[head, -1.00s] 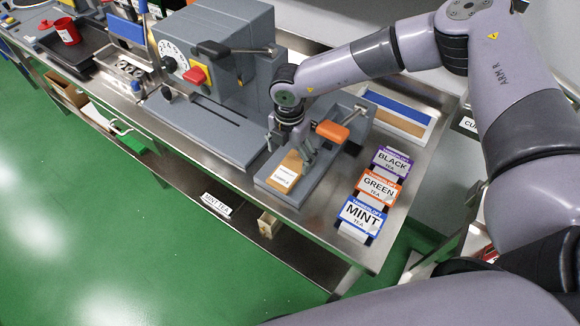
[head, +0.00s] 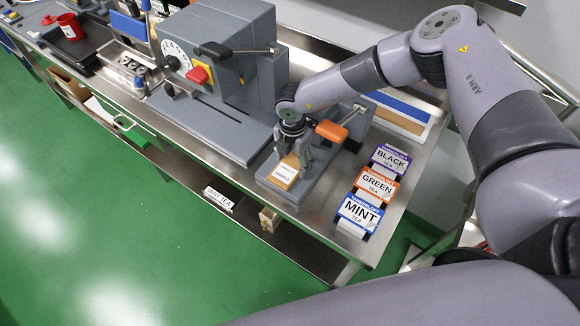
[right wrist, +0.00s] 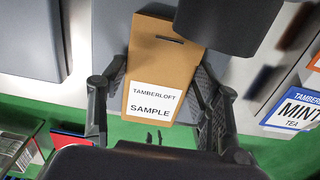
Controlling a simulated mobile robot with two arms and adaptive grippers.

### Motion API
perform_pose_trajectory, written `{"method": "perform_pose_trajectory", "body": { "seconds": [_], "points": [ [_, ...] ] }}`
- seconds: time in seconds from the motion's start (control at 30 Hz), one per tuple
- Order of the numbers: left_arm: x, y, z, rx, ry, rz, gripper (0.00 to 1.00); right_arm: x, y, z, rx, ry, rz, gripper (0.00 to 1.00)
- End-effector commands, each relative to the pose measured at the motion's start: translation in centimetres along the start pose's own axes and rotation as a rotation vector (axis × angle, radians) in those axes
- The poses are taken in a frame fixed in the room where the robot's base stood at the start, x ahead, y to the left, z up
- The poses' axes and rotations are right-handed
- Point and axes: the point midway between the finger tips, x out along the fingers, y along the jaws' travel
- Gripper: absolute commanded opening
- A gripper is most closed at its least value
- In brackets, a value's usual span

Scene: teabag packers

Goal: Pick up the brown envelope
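The brown envelope (head: 284,172) has a white label, which reads "TAMBERLOFT SAMPLE" in the right wrist view (right wrist: 165,55). It is at the front end of a grey platform in the head view. My right gripper (head: 292,160) is low over the envelope, pointing down. In the right wrist view, the fingers of my right gripper (right wrist: 162,85) are spread, one on each side of the envelope, close to its edges. I cannot tell whether they touch it. My left gripper is not in view.
A grey machine (head: 220,60) with a dial and red knob stands to the left. An orange handle (head: 331,131) is close to the right of my gripper. The table's front edge is near the envelope.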

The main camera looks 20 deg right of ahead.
Motion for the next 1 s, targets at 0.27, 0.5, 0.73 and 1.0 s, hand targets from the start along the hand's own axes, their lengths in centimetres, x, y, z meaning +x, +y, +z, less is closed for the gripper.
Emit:
{"method": "perform_pose_trajectory", "body": {
  "seconds": [0.27,0.5,0.73,1.0],
  "points": [
    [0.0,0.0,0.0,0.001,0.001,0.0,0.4,0.0,0.0,0.0,0.0,0.0,0.0,0.39],
    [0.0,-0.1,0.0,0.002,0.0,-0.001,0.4,-0.1,0.0,0.0,0.0,0.0,0.001,0.39],
    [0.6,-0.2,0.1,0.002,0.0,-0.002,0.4,-1.7,0.1,0.1,0.001,0.0,0.003,0.39],
    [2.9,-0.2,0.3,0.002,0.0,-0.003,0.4,-7.7,0.2,0.1,0.0,-0.001,0.008,0.39]
  ]
}}
